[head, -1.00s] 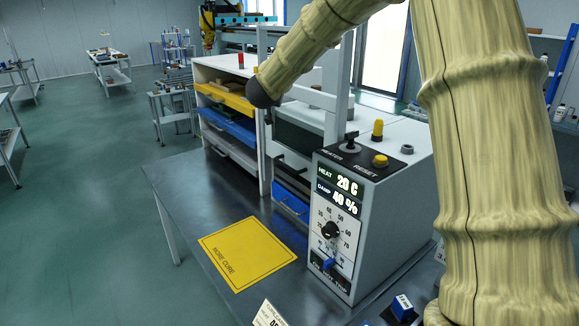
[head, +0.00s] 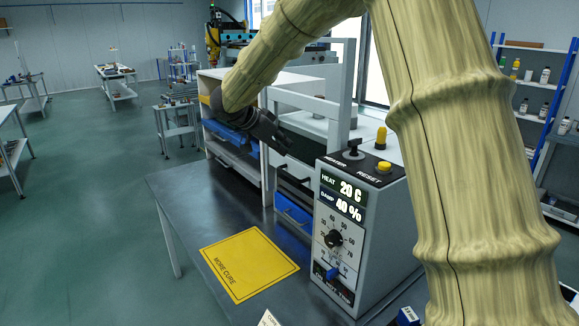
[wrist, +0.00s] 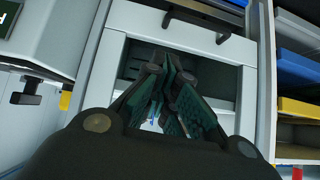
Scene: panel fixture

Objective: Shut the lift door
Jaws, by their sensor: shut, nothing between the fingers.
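The lift door appears in the wrist view as a pale frame (wrist: 245,60) around a dark pane or opening, with a dark bar handle (wrist: 210,24) near the top of that view. In the head view the door's dark front (head: 303,149) is partly covered by my arm and gripper, and I cannot tell how high the door stands. My gripper (head: 288,144) is shut and empty in front of it. In the wrist view my gripper's fingertips (wrist: 168,66) overlap the dark area, short of the handle. Contact cannot be made out.
The control box (head: 372,228) with knobs and readouts stands right of the door. A blue drawer (head: 292,214) sits below the door. An open shelf unit (head: 232,160) with trays is to the left.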

